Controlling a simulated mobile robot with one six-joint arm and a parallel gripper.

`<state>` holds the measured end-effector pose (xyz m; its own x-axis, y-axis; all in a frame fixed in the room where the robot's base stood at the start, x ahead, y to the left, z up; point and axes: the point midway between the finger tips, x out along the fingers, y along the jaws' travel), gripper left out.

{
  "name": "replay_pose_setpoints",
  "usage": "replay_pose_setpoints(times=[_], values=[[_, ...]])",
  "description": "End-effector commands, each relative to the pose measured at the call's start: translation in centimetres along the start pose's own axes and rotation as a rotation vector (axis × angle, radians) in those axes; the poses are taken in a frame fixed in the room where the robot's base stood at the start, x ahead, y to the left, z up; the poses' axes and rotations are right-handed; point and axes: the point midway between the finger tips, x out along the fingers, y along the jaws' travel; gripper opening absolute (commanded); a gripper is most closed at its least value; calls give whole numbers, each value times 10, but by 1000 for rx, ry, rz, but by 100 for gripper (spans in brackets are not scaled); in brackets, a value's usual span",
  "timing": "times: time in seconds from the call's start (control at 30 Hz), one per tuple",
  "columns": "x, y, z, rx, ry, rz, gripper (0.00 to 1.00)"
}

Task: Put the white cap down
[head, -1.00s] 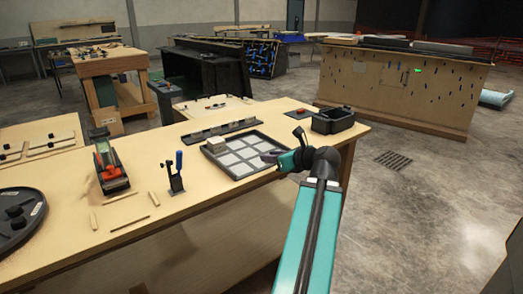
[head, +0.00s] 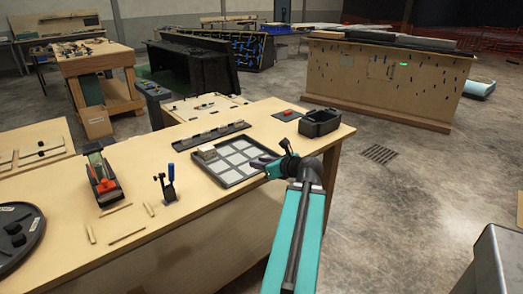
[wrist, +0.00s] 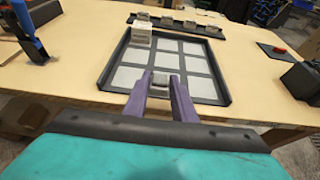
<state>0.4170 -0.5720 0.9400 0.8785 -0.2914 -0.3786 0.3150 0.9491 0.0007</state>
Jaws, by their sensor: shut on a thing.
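My gripper (wrist: 160,98) is shut on a small pale cap (wrist: 161,79), which shows between the fingertips in the wrist view. It is held over the near edge of a dark-framed tray (wrist: 222,75) with pale square cells. I cannot tell how high above the tray it is. A pale block (wrist: 141,36) stands in the tray's far left cell. In the head view, my gripper (head: 264,163) reaches over the right side of the tray (head: 232,184), and the held cap cannot be made out there. The other cells look empty.
A dark rail (head: 213,134) with several small blocks lies behind the tray. A black open bin (head: 320,122) and a dark pad with a red piece (head: 287,115) are to the right. A blue-handled clamp (head: 168,184) and a red-and-black device (head: 102,180) stand left.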

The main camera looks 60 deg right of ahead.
Motion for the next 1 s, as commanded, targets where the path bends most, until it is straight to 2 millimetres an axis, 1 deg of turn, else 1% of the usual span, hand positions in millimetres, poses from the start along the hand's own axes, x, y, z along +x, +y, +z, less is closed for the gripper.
replay_pose_setpoints(times=[0.03, 0.5, 0.57, 1.0], values=[[-1, 0, 4, 1, 1, 0, 3], [4, -3, 3, 3, 5, -2, 3], [11, -10, 2, 2, 4, -2, 3], [46, -40, 11, 0, 4, -1, 3]])
